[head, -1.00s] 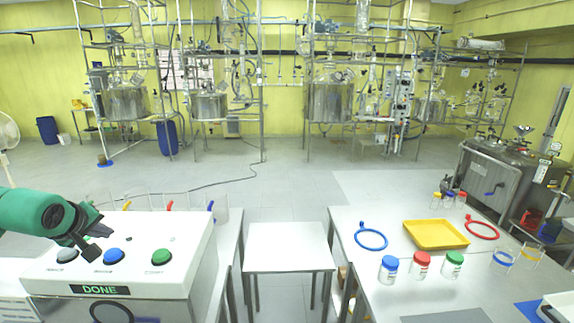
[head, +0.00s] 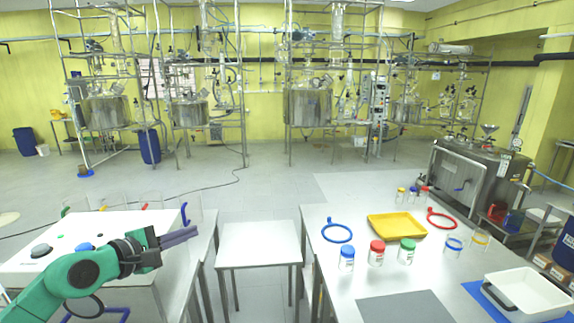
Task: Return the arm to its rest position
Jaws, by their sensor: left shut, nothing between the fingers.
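My left arm, green with a black gripper (head: 178,237), reaches in from the lower left. The gripper is shut and empty, its fingers pointing right past the right edge of the white control box (head: 30,262). The arm crosses in front of the box. A grey button (head: 41,250) and a blue button (head: 85,247) show on the box's top; the arm hides part of the box. My right gripper is not in view.
A small empty table (head: 259,240) stands in the middle. The right table holds a yellow tray (head: 397,227), blue ring (head: 337,233), red ring (head: 442,218), several capped jars and a white tray (head: 527,293). Clear cups with coloured handles stand behind the box.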

